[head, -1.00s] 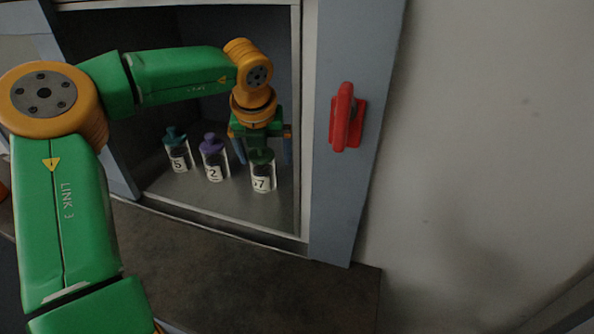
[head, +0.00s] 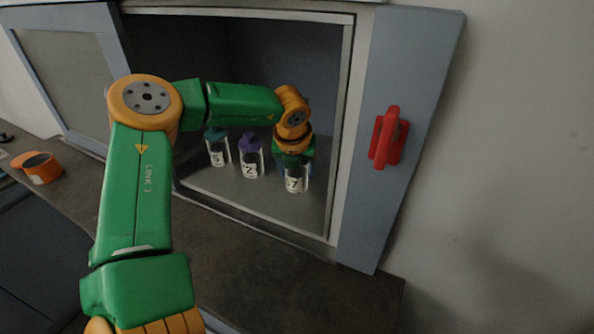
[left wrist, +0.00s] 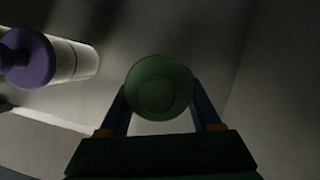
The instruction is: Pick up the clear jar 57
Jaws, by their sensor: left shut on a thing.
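The clear jar 57 (head: 295,184) stands upright on the cabinet floor, rightmost of three jars in the head view; only a 7 reads clearly on its white label. Its round green lid (left wrist: 159,87) shows in the left wrist view between the two fingers. My left gripper (head: 295,168) reaches down over the jar from above and is shut on it. The arm hides the jar's top in the head view. I cannot tell whether the jar's base touches the floor. My right gripper is not in view.
A purple-lidded jar (head: 251,160) labelled 2 and a teal-lidded jar (head: 217,150) labelled 5 stand left of it. The cabinet frame (head: 340,130) and a panel with a red handle (head: 388,138) are close on the right. An orange pot (head: 42,172) sits on the counter (head: 290,275).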

